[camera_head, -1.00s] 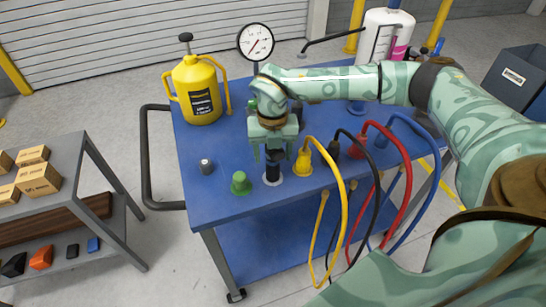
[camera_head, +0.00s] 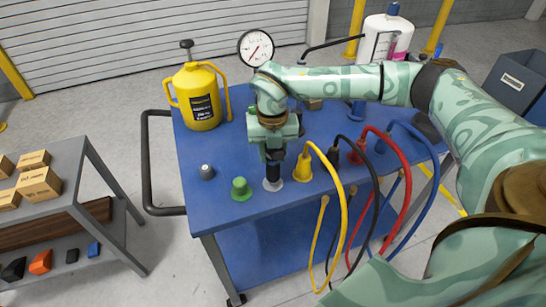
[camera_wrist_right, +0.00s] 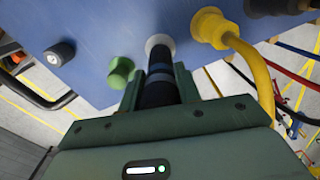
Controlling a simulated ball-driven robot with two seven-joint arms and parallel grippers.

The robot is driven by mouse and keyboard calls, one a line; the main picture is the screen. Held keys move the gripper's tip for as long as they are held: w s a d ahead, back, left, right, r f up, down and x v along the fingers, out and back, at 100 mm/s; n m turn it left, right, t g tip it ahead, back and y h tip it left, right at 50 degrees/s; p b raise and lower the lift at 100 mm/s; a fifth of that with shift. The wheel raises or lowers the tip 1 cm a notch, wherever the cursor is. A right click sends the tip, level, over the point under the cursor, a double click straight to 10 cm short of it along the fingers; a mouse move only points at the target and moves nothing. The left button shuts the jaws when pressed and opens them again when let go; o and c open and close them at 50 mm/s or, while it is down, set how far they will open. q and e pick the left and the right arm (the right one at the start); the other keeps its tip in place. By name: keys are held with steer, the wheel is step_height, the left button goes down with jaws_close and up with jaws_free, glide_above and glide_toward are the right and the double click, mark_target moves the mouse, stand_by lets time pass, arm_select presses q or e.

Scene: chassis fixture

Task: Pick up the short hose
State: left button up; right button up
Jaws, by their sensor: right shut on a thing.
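The short hose (camera_head: 273,173) is a short black cylinder standing upright in a pale ring on the blue cart top, near its front edge. In the right wrist view the hose (camera_wrist_right: 160,88) is black with a blue band and runs from the pale ring (camera_wrist_right: 159,42) down between the fingers. My right gripper (camera_head: 273,156) is above the ring and shut on the hose's upper part. The hose's top end is hidden by the gripper. The hose's lower end still meets the ring. My left gripper does not show.
A green cap (camera_head: 241,188) and a grey knob (camera_head: 207,171) stand left of the hose. A yellow plug (camera_head: 302,168) with its looping hose is close on the right, then black, red and blue hoses. A yellow jug (camera_head: 198,95) and gauge (camera_head: 256,47) stand behind.

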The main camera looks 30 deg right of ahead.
steer(key=s+d+r+p, duration=0.2)
steer(key=s+d+r, duration=0.1)
steer(key=s+r, duration=0.7)
steer(key=s, duration=0.3)
steer(key=shift+s+d+r, duration=0.25)
steer(key=shift+d+r, duration=0.1)
steer(key=shift+d, duration=0.05)
